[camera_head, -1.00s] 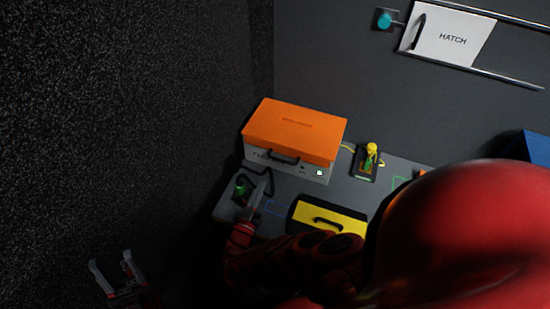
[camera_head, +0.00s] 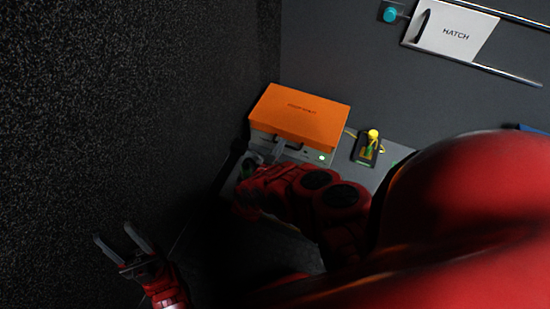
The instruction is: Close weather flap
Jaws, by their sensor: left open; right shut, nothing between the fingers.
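An orange flap-like cover (camera_head: 303,112) with small dark lettering sits on top of a grey box (camera_head: 317,157). I take this cover to be the weather flap. Its front edge hangs over the box front, where a small light shows. My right gripper (camera_head: 276,150) is shut and empty, at the box's front left, just below the cover's front edge. The dark handle on the front is hidden there, and I cannot tell whether the gripper touches it. My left gripper (camera_head: 113,231) is open and empty at the lower left, far from the box.
A small dark unit with a yellow knob (camera_head: 373,134) stands right of the box on a grey bench (camera_head: 398,147). A white hatch panel (camera_head: 450,32) and a teal knob (camera_head: 390,15) are on the back wall. A dark rough wall (camera_head: 120,110) fills the left. My red arm hides much of the bench.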

